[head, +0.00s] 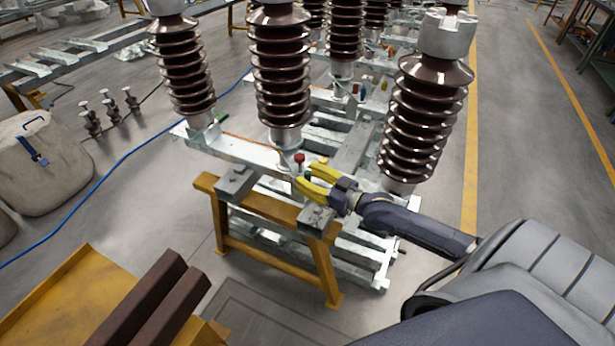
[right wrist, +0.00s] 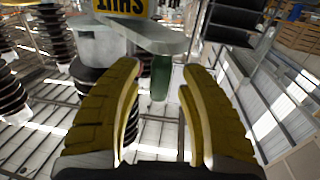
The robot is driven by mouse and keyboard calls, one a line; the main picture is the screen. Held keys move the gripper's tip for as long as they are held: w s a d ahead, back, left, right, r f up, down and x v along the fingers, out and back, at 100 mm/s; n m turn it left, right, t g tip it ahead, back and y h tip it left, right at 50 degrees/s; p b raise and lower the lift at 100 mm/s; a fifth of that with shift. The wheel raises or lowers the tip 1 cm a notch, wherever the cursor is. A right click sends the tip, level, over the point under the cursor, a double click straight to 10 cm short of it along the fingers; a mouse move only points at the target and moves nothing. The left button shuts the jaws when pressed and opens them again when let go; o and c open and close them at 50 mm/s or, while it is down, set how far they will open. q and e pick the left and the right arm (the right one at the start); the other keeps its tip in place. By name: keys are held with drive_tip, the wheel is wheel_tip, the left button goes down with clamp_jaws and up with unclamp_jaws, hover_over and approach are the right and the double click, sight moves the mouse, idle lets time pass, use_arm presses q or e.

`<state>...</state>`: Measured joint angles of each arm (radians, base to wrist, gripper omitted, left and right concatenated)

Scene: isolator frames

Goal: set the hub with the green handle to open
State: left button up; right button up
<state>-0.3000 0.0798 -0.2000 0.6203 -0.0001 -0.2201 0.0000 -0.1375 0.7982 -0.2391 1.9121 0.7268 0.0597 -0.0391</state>
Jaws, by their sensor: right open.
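In the right wrist view a dark green handle (right wrist: 161,76) hangs from the end of a flat grey hub arm (right wrist: 150,38). A yellow plate (right wrist: 122,8) with black lettering, reading SHUT upside down, sits on the hub. My right gripper (head: 306,174) is open, its yellow fingers pointing left in the head view. In the wrist view the green handle lies between the two fingertips, with gaps on both sides; I cannot tell how deep it is. My left gripper is not in view.
A red handle (head: 299,158) stands just past my right fingertips. Tall brown ribbed insulators (head: 279,70) rise around the metal frame, one (head: 424,120) close to my right arm. A yellow trestle (head: 265,208) stands below.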

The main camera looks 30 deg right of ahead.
drive_tip(key=shift+c, duration=0.3)
clamp_jaws()
idle(0.3)
